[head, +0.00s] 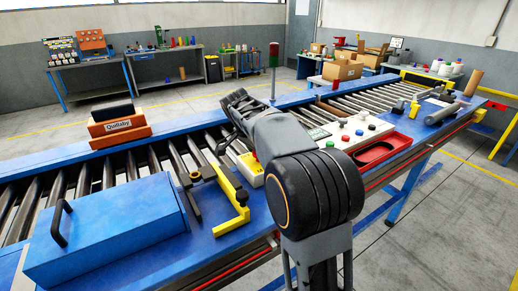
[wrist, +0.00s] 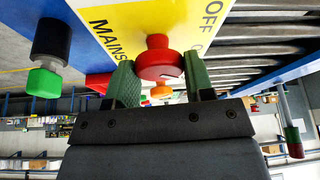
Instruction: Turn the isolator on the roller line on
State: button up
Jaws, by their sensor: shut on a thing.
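The isolator is a yellow panel (wrist: 115,22) lettered MAINS and OFF, with a red knob (wrist: 158,62) standing out from it, in the wrist view. My gripper (wrist: 158,88) has its two green finger pads on either side of the knob, shut on it. The knob's on or off position cannot be told, as the lettering is partly cut off. In the head view a yellow box (head: 250,170) sits on the roller line beside my arm. My arm hides the fingertips there.
A blue toolbox (head: 110,232), a yellow bracket (head: 236,212) and an orange block marked Quitlaby (head: 118,138) stand left on the line. A white button box (head: 352,132) and a red tray (head: 382,150) lie right. A red and green beacon (head: 273,62) rises behind.

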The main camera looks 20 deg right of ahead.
jog(key=shift+m+g, duration=0.3)
jog(key=shift+m, duration=0.4)
jog(key=o, duration=0.9)
jog(key=p+v, duration=0.1)
jog(key=v, duration=1.2)
jog(key=shift+a+r+p, duration=0.2)
jog(key=shift+r+p, duration=0.2)
jog(key=shift+w, duration=0.1)
